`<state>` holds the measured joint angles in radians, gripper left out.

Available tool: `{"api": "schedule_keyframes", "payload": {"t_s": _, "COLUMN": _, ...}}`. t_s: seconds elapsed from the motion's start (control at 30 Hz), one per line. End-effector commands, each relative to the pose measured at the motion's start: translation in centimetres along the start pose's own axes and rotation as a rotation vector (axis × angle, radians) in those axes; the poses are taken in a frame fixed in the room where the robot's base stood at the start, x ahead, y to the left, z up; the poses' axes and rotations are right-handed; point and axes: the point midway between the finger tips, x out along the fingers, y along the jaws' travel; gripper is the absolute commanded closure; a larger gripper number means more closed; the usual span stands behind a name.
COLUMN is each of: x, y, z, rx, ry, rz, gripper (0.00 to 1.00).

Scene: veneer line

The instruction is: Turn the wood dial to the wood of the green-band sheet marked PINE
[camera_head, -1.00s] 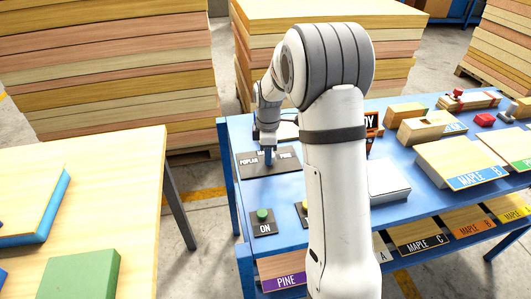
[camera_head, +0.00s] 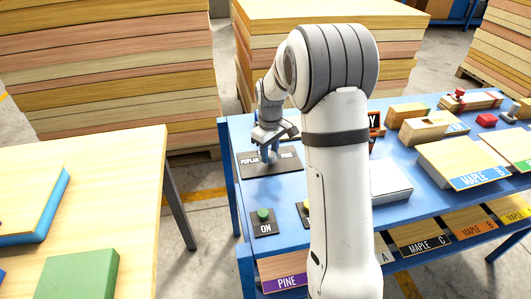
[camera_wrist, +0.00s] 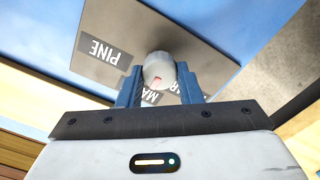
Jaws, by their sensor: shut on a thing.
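The wood dial (camera_wrist: 158,70) is a round pale knob with a red mark, on a dark plate (camera_wrist: 120,20). The PINE label (camera_wrist: 104,50) shows upside down; a label starting MA (camera_wrist: 150,97) is partly hidden. The red mark sits on the dial's side towards the MA label. My gripper (camera_wrist: 160,84) is shut on the dial, one blue finger on each side.
A green ON button (camera_head: 263,215) stands in front of the plate, with a yellow button partly hidden by my arm. A purple-band PINE sheet (camera_head: 285,283) is on the lower shelf. A wooden table (camera_head: 130,190) stands left.

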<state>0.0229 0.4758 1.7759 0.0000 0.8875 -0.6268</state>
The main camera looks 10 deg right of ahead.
Motion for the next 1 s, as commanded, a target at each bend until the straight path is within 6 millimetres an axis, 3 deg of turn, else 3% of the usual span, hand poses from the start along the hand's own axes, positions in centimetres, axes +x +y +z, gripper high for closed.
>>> {"api": "schedule_keyframes", "payload": {"t_s": 0.6, "x": 0.30, "y": 0.01, "z": 0.44, "rx": 0.562, "ry": -0.013, "rz": -0.002, "gripper": 0.91}}
{"api": "schedule_keyframes", "payload": {"t_s": 1.0, "x": 0.35, "y": -0.08, "z": 0.45, "rx": 0.774, "ry": -0.015, "rz": -0.002, "gripper": 0.91}}
